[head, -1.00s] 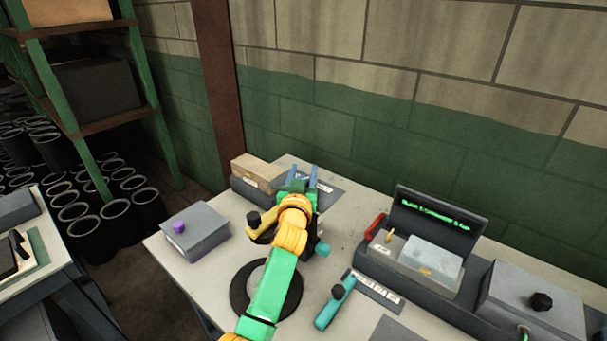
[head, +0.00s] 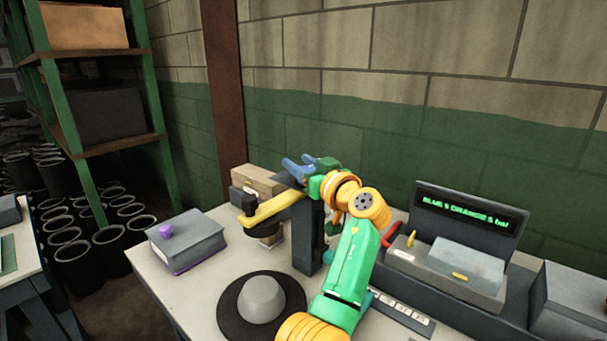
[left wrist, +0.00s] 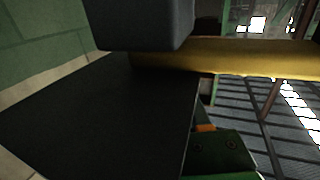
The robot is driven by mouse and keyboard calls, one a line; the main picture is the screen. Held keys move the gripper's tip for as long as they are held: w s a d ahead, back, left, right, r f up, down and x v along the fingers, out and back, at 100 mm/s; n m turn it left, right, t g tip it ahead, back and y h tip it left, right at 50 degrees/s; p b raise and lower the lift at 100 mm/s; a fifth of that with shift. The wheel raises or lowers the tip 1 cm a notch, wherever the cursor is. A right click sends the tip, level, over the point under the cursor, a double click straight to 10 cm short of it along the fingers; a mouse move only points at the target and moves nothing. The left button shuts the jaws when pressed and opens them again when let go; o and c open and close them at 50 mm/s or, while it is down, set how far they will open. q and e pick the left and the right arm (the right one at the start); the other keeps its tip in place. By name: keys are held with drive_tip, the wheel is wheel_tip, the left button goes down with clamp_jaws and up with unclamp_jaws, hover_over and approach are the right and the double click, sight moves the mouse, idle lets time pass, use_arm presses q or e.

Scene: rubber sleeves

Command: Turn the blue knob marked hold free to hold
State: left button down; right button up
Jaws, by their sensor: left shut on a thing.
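My left gripper (head: 304,167) has blue fingers and a green body. It is at the top of a dark upright post (head: 308,235) near the back of the table. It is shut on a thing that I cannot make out. A yellow bar (head: 278,207) with a black block at its left end (head: 243,200) runs beside the post. In the left wrist view, a yellow bar (left wrist: 245,58) and large dark surfaces fill much of the picture. I cannot pick out the blue knob or its hold mark. My right gripper is not in view.
A grey cone (head: 262,297) stands on a dark disc (head: 228,305) at the front. A grey box (head: 190,245) with a purple knob (head: 166,230) is left. A cardboard-coloured box (head: 255,181) is behind. A dark display (head: 465,210) with green text is right.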

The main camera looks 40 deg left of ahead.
use_arm(q)
drive_tip(key=shift+s+a+f+n+g+y, duration=0.15)
drive_tip(key=shift+n+g+y, duration=0.15)
drive_tip(key=shift+n+g, duration=0.35)
drive_tip(key=c, duration=0.6)
unclamp_jaws()
drive_tip(key=shift+o, duration=1.2)
drive_tip(key=shift+a, duration=0.1)
drive_tip(key=b+v, duration=0.2)
drive_tip(key=v, duration=0.5)
